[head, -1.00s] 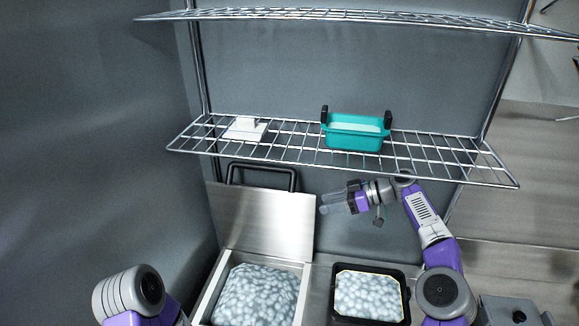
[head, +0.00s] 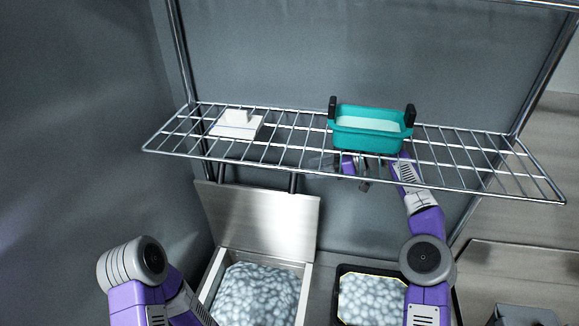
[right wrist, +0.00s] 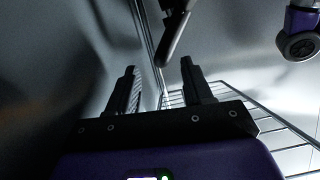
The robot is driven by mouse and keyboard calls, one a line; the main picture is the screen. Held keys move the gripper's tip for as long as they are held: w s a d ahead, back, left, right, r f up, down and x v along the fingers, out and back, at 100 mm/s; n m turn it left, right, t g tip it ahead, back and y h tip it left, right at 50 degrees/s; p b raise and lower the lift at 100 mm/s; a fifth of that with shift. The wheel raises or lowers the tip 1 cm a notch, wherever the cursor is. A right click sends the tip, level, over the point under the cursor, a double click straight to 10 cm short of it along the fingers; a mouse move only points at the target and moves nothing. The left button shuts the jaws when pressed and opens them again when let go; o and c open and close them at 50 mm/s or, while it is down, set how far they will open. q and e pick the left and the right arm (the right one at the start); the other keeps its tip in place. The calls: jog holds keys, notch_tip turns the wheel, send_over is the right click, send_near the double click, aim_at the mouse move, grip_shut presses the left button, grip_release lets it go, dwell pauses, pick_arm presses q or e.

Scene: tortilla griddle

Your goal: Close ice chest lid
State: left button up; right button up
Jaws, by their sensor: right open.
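The ice chest (head: 308,290) is a steel bin full of pale ice at the bottom of the head view. Its flat steel lid (head: 260,222) stands open, tilted up at the back. The lid's black handle (head: 293,183) is partly hidden behind the wire shelf. My right gripper (head: 325,163) is behind the shelf wires, right of the handle, and partly hidden. In the right wrist view my right gripper (right wrist: 160,85) is open and empty. A black bar (right wrist: 176,40), which looks like the handle, lies ahead of its fingers. My left arm shows, but its gripper does not.
The wire shelf (head: 270,150) hangs above the chest and my right forearm. It holds a teal container (head: 370,132) and a white block (head: 238,122). A black-rimmed tub (head: 345,268) of ice stands right of the chest. A grey wall is at left.

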jog(key=a, duration=0.3)
jog(key=w+a, duration=0.1)
jog(key=a, duration=0.2)
jog(key=shift+w+a+p, duration=0.2)
jog(key=shift+p, duration=0.2)
jog(key=shift+w+a+f, duration=0.1)
jog(key=shift+a+f, duration=0.25)
jog(key=shift+a, duration=0.3)
jog(key=shift+c, duration=0.4)
grip_shut()
